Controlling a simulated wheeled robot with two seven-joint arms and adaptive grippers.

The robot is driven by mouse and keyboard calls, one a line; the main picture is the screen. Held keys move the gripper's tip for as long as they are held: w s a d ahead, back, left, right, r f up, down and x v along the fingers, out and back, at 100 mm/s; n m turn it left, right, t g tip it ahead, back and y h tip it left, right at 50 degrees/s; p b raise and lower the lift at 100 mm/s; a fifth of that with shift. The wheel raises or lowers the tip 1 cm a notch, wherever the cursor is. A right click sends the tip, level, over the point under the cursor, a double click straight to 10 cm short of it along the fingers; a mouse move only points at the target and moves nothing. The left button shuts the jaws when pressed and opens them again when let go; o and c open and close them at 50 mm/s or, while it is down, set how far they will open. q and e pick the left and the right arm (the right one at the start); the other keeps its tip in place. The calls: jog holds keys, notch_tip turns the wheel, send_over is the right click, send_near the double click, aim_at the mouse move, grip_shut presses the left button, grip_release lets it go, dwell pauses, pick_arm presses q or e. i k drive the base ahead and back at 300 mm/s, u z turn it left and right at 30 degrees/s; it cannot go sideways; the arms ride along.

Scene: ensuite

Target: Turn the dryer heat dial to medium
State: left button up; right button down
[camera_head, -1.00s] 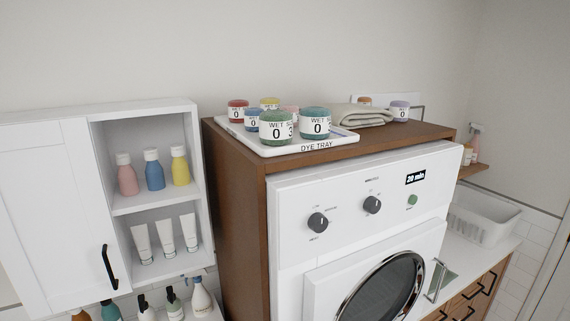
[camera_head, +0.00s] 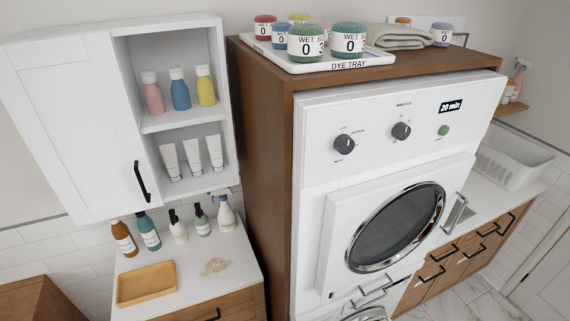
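The dryer (camera_head: 320,200) is a white front-loading machine set in a brown wooden housing, with a round glass door (camera_head: 398,228). Its control panel carries two dark round dials. The left dial (camera_head: 344,145) has small printed labels around it, too small to read surely. The right dial (camera_head: 401,131) also has small marks. A display (camera_head: 450,106) reads "20 min", and a green button (camera_head: 443,130) sits below it. Which dial sets the heat, and its setting, I cannot read clearly. Neither of my grippers is in view.
A dye tray (camera_head: 300,68) with several lidded jars sits on the housing, near folded cloth (camera_head: 400,38). An open-shelved white cabinet (camera_head: 75,110) hangs left, above a counter (camera_head: 185,270) with bottles and a wooden tray (camera_head: 147,283). A white basket (camera_head: 510,165) stands right.

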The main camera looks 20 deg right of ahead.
aim_at(344, 144)
jog(key=u, duration=0.6)
jog(key=k, duration=1.95)
jog(key=z, duration=1.45)
jog(key=i, duration=0.95)
jog(key=u, duration=0.3)
